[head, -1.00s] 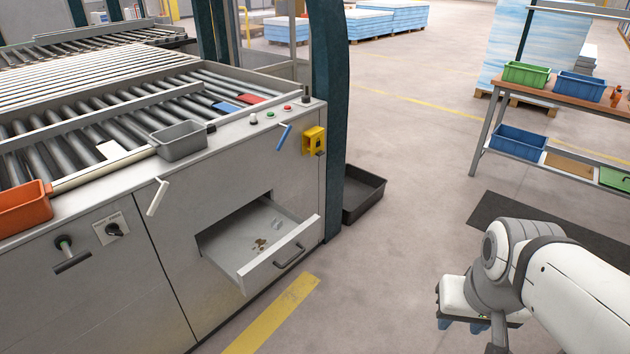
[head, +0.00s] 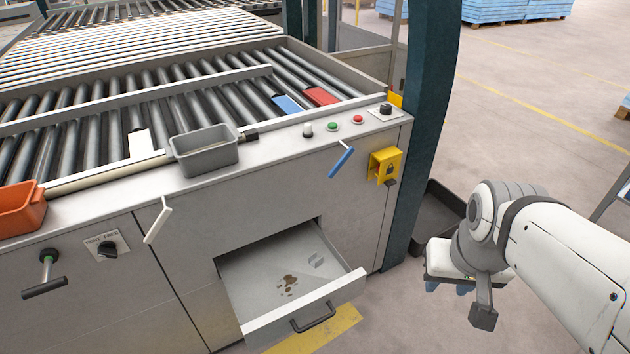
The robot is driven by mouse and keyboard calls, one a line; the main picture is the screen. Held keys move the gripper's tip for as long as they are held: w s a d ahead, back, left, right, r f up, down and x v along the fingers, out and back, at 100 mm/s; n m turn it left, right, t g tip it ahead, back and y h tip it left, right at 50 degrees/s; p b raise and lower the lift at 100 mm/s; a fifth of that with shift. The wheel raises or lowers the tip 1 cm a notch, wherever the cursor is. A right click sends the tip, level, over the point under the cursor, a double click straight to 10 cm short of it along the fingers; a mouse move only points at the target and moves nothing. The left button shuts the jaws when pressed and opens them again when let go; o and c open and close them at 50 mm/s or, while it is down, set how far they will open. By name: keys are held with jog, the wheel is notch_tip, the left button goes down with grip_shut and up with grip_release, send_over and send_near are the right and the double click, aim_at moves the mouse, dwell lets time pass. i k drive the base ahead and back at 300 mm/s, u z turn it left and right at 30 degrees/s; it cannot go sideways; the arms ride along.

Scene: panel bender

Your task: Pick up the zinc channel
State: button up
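A small grey metal piece, which looks like the zinc channel (head: 316,262), lies in the open drawer (head: 262,330) of the machine. It rests on the drawer floor towards the right, behind some brown stains (head: 288,284). My gripper (head: 447,287) is to the right of the drawer, apart from it and from the channel. Only the blue tips show below the pale gripper body. The gap between the fingers is not clear, and nothing is seen held.
A grey bin (head: 205,155) and an orange bin (head: 18,207) stand on the machine's ledge. A white lever (head: 157,222), a blue lever (head: 341,160) and a yellow lock box (head: 385,164) stick out from its front. A dark tray (head: 440,212) lies on the floor beyond the post (head: 425,130).

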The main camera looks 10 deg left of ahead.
aim_at(314, 261)
jog(key=u, duration=0.6)
jog(key=i, duration=0.9)
jog(key=u, duration=0.6)
jog(key=k, duration=0.9)
jog(key=u, duration=0.15)
jog(key=i, duration=0.9)
jog(key=z, duration=0.1)
